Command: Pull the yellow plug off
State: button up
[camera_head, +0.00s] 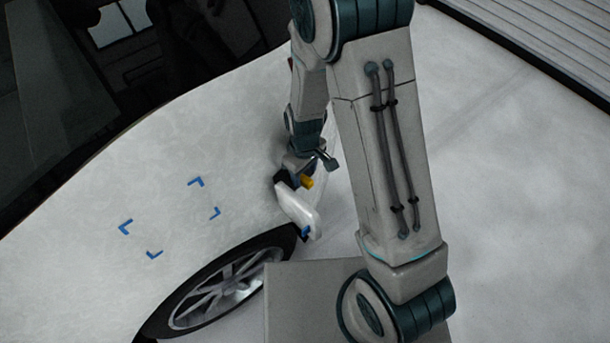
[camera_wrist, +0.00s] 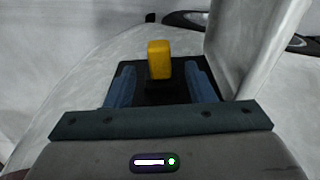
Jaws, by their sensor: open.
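The yellow plug (camera_wrist: 159,60) is a small block that stands up from a dark base (camera_wrist: 126,72) in the wrist view. In the head view the yellow plug (camera_head: 307,182) shows at the side of the car, by an opened white flap. My gripper (camera_wrist: 160,88) is open. Its two blue fingers are on the left and right of the plug's line, with gaps on both sides. The plug looks just beyond or between the fingertips; I cannot tell how deep. In the head view my gripper (camera_head: 318,163) is close to the plug and partly hidden by my arm.
The white flap (camera_head: 298,208) stands open beside the plug, and shows at the right of the wrist view (camera_wrist: 240,45). The white car body (camera_head: 120,180) has blue corner marks. A wheel (camera_head: 220,290) is below. Pale open floor (camera_head: 520,190) lies to the right.

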aim_at(309, 181)
jog(key=shift+f, duration=1.45)
grip_shut()
jog(key=shift+s+d+r, duration=0.1)
jog(key=shift+s+d, duration=0.4)
jog(key=shift+d, duration=0.05)
jog(key=s+d+b, duration=0.1)
jog(key=s+d, duration=0.3)
jog(key=shift+s+d+r, duration=0.3)
jog(key=shift+s+r, duration=0.1)
dwell(0.5)
dwell(0.4)
